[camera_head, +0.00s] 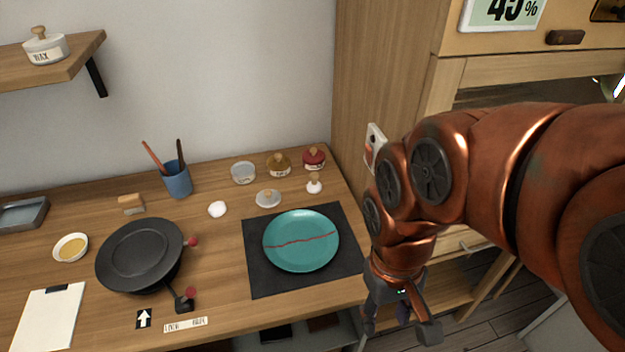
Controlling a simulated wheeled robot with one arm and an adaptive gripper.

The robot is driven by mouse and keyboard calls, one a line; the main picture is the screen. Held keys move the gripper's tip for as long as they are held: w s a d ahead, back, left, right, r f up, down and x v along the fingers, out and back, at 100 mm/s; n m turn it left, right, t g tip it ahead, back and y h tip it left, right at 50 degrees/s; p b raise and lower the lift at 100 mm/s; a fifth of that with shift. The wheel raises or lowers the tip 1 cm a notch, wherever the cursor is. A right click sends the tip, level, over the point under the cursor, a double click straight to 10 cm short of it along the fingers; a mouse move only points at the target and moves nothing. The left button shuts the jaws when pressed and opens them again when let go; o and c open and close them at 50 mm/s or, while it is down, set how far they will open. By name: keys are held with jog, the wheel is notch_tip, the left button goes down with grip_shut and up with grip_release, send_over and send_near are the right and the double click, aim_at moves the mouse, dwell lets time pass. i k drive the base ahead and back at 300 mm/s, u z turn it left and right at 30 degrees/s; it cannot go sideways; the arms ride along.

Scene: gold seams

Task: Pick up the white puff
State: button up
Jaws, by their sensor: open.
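A small round white puff (217,209) lies on the wooden table, left of the middle. It sits between the black round turntable and a small jar lid. A second white piece with a wooden knob (314,184) stands near the back right of the table; I cannot tell if it is also a puff. My gripper (402,330) hangs off the right front edge of the table, pointing down. It is open and empty, well to the right of the puff and apart from it.
A teal plate (301,241) with a red crack line lies on a dark mat (262,283). A wooden cabinet (385,70) rises at right.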

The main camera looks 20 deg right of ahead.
aim_at(314, 186)
jog(key=k, duration=0.5)
jog(key=u, duration=1.15)
jog(key=i, duration=0.7)
jog(key=z, duration=0.2)
